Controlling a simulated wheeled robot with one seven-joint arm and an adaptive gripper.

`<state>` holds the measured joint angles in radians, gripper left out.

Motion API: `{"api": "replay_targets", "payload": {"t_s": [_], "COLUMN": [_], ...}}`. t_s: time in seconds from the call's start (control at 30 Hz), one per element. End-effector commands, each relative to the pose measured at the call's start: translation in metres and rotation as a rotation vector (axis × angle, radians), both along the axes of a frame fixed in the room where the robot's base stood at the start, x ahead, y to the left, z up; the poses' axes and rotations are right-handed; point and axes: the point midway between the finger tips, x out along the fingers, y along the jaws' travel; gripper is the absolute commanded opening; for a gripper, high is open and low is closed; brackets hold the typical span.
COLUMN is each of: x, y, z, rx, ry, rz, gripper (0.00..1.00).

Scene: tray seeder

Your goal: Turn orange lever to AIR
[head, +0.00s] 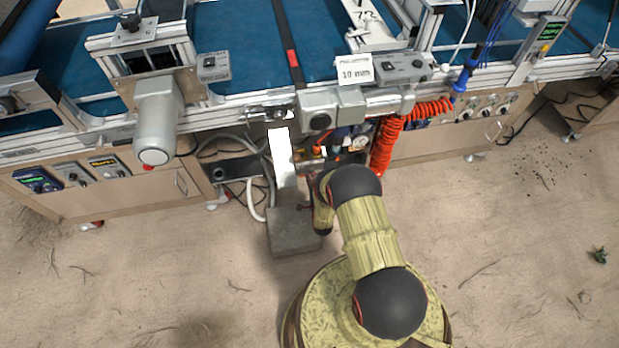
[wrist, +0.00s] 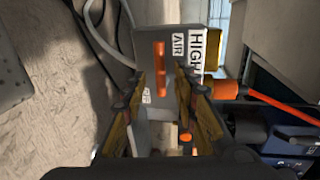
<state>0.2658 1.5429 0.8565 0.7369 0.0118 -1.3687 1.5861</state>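The orange lever (wrist: 160,68) shows in the wrist view as a narrow upright bar on the face of a grey box (wrist: 143,44). White labels on the box, right of the lever, read HIGH (wrist: 196,48) and AIR (wrist: 178,44), turned sideways. A smaller label (wrist: 147,97) sits lower, too small to read surely. My gripper (wrist: 161,82) is open, one finger on each side of the lever, with gaps showing between fingers and lever. Whether the fingertips reach its depth I cannot tell. In the head view my arm hides the lever.
An orange fitting (wrist: 225,88) with a red hose and dark parts lie close right of my gripper. In the head view, a coiled red hose (head: 388,142) hangs right of my arm, and a grey block (head: 291,232) stands on the floor. Open floor lies to the right.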

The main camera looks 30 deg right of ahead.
Motion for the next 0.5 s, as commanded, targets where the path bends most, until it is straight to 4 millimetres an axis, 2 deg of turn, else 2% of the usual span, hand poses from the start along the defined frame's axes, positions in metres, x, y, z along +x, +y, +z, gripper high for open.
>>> {"api": "replay_targets", "payload": {"t_s": [0.3,0.5], "x": [-0.062,-0.088], "y": [0.017,0.025], "z": [0.012,0.017], "rx": [0.001,0.001], "ry": [0.005,0.003], "rz": [-0.001,-0.001], "gripper": [0.29,0.29]}}
